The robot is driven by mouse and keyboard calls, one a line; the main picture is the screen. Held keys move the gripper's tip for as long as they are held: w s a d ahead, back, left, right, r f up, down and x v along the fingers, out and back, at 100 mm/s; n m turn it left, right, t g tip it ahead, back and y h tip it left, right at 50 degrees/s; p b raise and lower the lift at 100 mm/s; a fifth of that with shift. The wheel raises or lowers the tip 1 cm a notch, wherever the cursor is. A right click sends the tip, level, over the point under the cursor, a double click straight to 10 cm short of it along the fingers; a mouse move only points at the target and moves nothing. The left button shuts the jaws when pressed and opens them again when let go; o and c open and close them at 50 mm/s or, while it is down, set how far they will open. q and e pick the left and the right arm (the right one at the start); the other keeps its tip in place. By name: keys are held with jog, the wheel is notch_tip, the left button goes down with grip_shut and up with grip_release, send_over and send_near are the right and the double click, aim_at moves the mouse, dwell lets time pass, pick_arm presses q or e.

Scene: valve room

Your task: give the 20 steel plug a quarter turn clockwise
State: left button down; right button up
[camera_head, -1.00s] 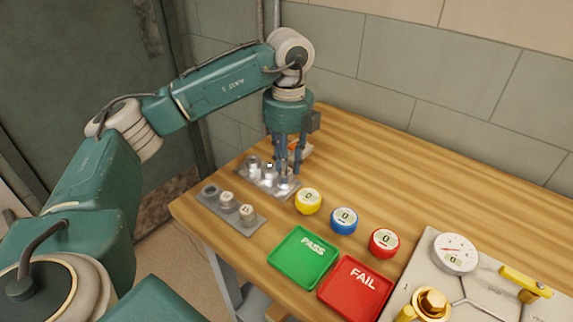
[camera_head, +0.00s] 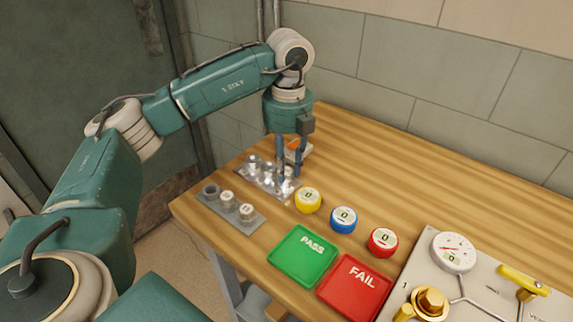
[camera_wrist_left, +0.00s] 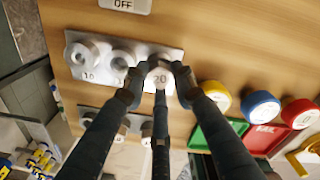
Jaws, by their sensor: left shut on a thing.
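The steel plug marked 20 (camera_wrist_left: 160,79) sits at the right end of a row of steel plugs on a metal plate (camera_wrist_left: 75,40) in the left wrist view. In the head view it shows as a bright piece (camera_head: 287,186) under my gripper, partly hidden by the fingers. My left gripper (camera_wrist_left: 158,76) has its dark fingers around the plug from several sides, shut on it. In the head view the gripper (camera_head: 288,177) points down from above. The plug marked 10 (camera_wrist_left: 84,55) and a middle plug (camera_wrist_left: 123,60) stand to the left. My right gripper is in neither view.
A grey strip with smaller plugs (camera_head: 229,204) lies in front. Yellow (camera_head: 308,199), blue (camera_head: 344,219) and red (camera_head: 383,241) round pieces stand to the right. A green PASS tray (camera_head: 303,257), a red FAIL tray (camera_head: 354,289) and a gauge panel (camera_head: 405,300) lie nearer. The back right table is clear.

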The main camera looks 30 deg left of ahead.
pick_arm(q)
jog(key=shift+s+f, duration=0.1)
dwell(0.3)
jog(key=shift+m, duration=1.5)
jog(key=m, duration=0.3)
jog(key=shift+f, duration=0.1)
jog(key=shift+s+p, duration=0.1)
jog(key=shift+p, duration=0.2)
jog(key=m, duration=0.3)
jog(key=shift+a+f, duration=0.1)
